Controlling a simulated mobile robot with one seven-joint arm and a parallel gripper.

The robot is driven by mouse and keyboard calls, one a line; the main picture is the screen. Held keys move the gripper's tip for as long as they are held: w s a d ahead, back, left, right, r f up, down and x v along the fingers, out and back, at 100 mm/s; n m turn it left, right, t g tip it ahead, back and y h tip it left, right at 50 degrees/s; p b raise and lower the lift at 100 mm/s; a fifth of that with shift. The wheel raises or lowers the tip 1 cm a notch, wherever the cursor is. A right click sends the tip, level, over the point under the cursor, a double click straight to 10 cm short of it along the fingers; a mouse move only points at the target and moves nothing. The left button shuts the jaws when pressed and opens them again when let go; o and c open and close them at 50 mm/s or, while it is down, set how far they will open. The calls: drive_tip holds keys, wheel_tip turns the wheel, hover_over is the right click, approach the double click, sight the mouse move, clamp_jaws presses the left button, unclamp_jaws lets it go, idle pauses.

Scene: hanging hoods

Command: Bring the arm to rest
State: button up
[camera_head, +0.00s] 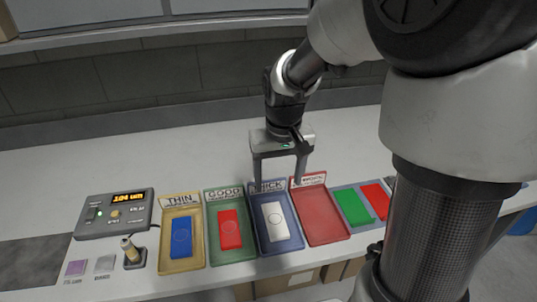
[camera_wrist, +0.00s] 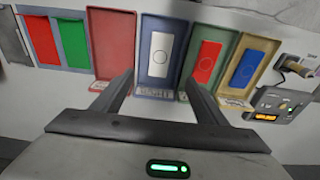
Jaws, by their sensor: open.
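My gripper (camera_head: 280,172) is open and empty, held above the back edge of the tray row near the blue THICK tray (camera_head: 297,243) and the red tray (camera_head: 343,236). In the wrist view the gripper (camera_wrist: 160,82) has its fingers spread, with the trays beyond them. My arm reaches in from the right of the head view and bends down to the gripper.
A yellow tray (camera_head: 162,259) holds a blue piece (camera_head: 181,237). A green tray (camera_head: 209,247) holds a red piece (camera_head: 230,229). The THICK tray holds a white piece (camera_head: 274,222). Green (camera_head: 353,207) and red (camera_head: 376,201) pieces lie right. A gauge box (camera_head: 113,214) stands left.

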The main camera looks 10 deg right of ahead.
drive_tip(key=s+r+t+p, duration=0.4)
drive_tip(key=s+r+p, duration=0.2)
drive_tip(key=s+r, duration=0.9)
wheel_tip(320, 180, up, 4)
drive_tip(key=shift+s, duration=0.2)
